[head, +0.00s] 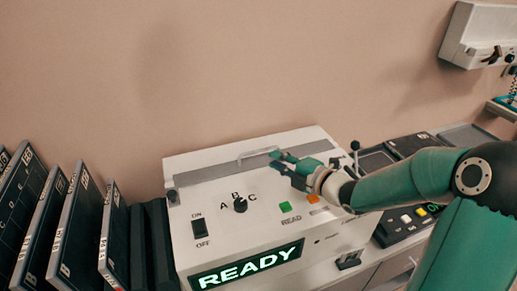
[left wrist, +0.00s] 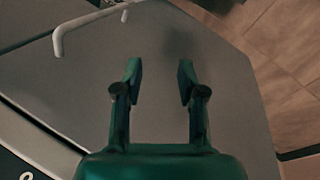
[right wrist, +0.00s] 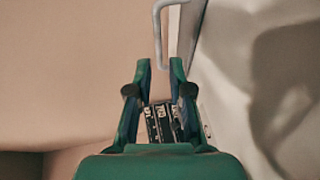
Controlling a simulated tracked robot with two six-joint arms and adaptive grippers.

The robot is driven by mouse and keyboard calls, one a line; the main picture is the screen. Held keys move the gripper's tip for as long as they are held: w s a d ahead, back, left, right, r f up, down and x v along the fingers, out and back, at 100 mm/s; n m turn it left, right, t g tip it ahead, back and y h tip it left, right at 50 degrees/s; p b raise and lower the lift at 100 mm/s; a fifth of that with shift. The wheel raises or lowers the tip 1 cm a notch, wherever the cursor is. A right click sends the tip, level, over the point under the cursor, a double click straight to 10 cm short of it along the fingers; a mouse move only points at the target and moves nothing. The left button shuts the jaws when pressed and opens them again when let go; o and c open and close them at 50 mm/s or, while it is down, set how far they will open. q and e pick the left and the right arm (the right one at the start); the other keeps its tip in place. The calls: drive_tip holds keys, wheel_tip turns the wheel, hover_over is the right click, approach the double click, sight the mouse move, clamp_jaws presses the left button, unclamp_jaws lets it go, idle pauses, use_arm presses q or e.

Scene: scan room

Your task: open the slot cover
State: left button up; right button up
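The slot cover (head: 215,155) is the pale panel along the back of the white machine and looks flat and shut. My right gripper (head: 277,160) is at the right end of the handle. Its fingers are apart and empty, with the handle just beyond the tips. My left gripper (left wrist: 159,75) is out of the head view; its fingers are open and empty over a pale surface.
The machine's front panel has an A-B-C knob (head: 240,204), a green READ button (head: 285,207), an orange button (head: 313,198), a power switch (head: 199,228) and a lit READY display (head: 245,267). Dark cassettes (head: 78,235) stand at left. A wall unit (head: 480,35) hangs upper right.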

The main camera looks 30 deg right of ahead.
sight(258, 152)
drive_tip(key=p+x, duration=0.1)
drive_tip(key=x, duration=0.7)
clamp_jaws()
drive_tip(key=shift+f, duration=0.1)
